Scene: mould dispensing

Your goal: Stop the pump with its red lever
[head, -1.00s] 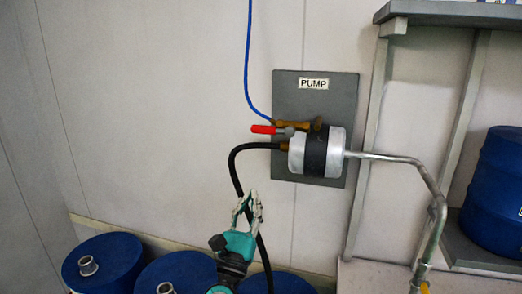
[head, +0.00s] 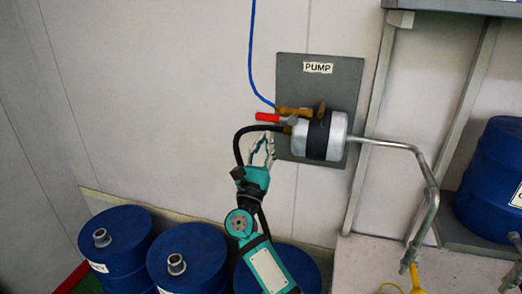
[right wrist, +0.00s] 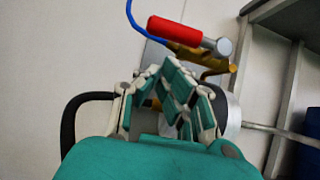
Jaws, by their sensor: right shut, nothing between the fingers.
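The pump (head: 333,134) is a silver cylinder with a dark band, fixed to a grey wall plate labelled PUMP. Its red lever (head: 268,117) points left from the brass fitting at the pump's upper left, with the blue hose above it. My right gripper (head: 269,137) is shut and empty, just below the red lever, near the black hose. In the right wrist view the red lever (right wrist: 174,30) lies across the top, beyond the fingertips (right wrist: 166,66); no contact shows. The pump body is mostly hidden behind the fingers there. My left gripper is not in view.
Several blue drums (head: 116,242) stand on the floor at the lower left. A metal pipe (head: 408,150) runs from the pump to the right and down to a yellow funnel-like piece (head: 413,279). A grey rack (head: 467,130) holding a blue drum stands at the right.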

